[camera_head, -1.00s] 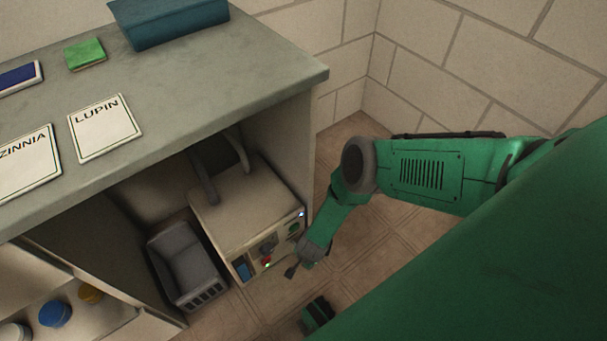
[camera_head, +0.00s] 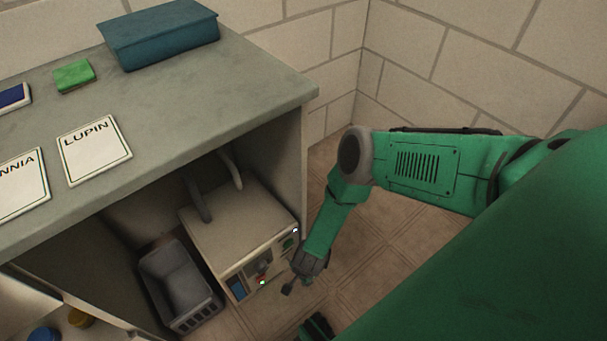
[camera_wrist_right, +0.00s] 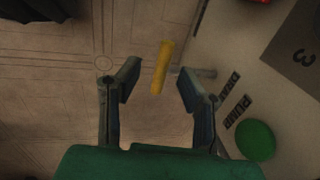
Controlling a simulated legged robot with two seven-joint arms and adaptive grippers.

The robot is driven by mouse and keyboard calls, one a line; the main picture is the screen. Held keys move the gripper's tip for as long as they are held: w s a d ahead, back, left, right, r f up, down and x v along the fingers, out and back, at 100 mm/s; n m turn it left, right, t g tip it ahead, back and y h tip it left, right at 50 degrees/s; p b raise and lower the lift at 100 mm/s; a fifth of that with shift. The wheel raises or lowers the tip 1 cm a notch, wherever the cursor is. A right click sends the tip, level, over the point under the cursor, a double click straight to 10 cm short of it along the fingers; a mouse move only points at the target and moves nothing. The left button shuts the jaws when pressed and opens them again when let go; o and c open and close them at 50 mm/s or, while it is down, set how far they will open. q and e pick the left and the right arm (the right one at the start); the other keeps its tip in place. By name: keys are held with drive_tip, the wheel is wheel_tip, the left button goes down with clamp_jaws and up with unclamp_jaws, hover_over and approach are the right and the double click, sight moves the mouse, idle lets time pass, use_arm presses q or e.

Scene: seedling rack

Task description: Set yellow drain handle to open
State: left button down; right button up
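The yellow drain handle (camera_wrist_right: 162,67) shows in the right wrist view as a short, slightly tilted bar with a grey stem at its right side, by the panel lettered "DRAIN" and "PUMP". My right gripper (camera_wrist_right: 152,85) is open, with one finger on each side of the handle's near end and visible gaps between. In the head view my right gripper (camera_head: 287,287) is in front of the control box (camera_head: 240,220) under the bench; the handle cannot be made out there. My left gripper is not clearly seen in the head view.
A green round button (camera_wrist_right: 255,140) is on the panel right of the gripper. A grey basket (camera_head: 182,285) stands left of the box. The bench top (camera_head: 230,95) overhangs the box. Open tiled floor (camera_head: 375,255) lies to the right.

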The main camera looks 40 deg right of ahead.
wheel_tip(320, 180, up, 8)
drive_tip(key=s, duration=0.1)
drive_tip(key=shift+s+r, duration=0.25)
drive_tip(key=shift+s, duration=0.1)
drive_tip(key=shift+d, duration=0.1)
drive_tip(key=s+d+r+n+g, duration=0.1)
drive_tip(key=s+d+r+n, duration=0.2)
drive_tip(key=s+r+n, duration=0.55)
drive_tip(key=s+d+r+n+g, duration=0.1)
drive_tip(key=s+d+r+n, duration=0.2)
drive_tip(key=s+r+n, duration=0.6)
drive_tip(key=w+r+p, duration=0.3)
drive_tip(key=r+p, duration=0.9)
drive_tip(key=r, duration=0.3)
drive_tip(key=shift+w+a+r, duration=0.15)
drive_tip(key=shift+a+r, duration=0.1)
drive_tip(key=shift+r, duration=0.05)
idle(0.4)
